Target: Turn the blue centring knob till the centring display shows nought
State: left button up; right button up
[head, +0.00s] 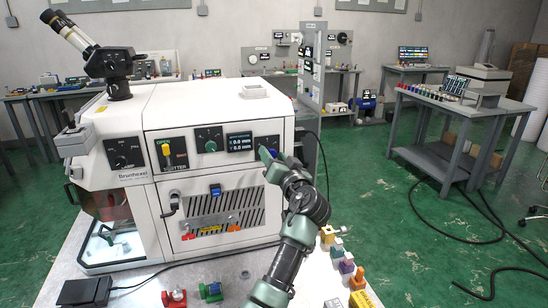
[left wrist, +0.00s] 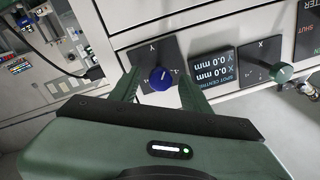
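The blue centring knob (left wrist: 161,78) sits on a dark square plate marked Y, upside down in the left wrist view. My left gripper (left wrist: 160,88) is open, with one finger on each side of the knob and a visible gap to it. In the head view my left gripper (head: 267,156) is at the right end of the machine's front panel and largely covers the knob. The centring display (left wrist: 214,68) appears to read X 0.0 mm and Y 0.0 mm, upside down; it also shows in the head view (head: 240,143). My right gripper is not in view.
A green knob (left wrist: 280,72) marked X is beside the display. A yellow-handled shutter control (head: 167,150) is further left on the white machine (head: 195,110). A side bench (head: 460,100) stands at right.

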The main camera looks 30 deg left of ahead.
pick_arm(q)
jog(key=shift+s+d+f+b, duration=0.1)
jog(key=shift+s+d+b, duration=0.2)
jog(key=shift+d, duration=0.15)
jog(key=b+v, duration=0.2)
jog(key=v, duration=0.4)
jog(key=shift+s+d, duration=0.3)
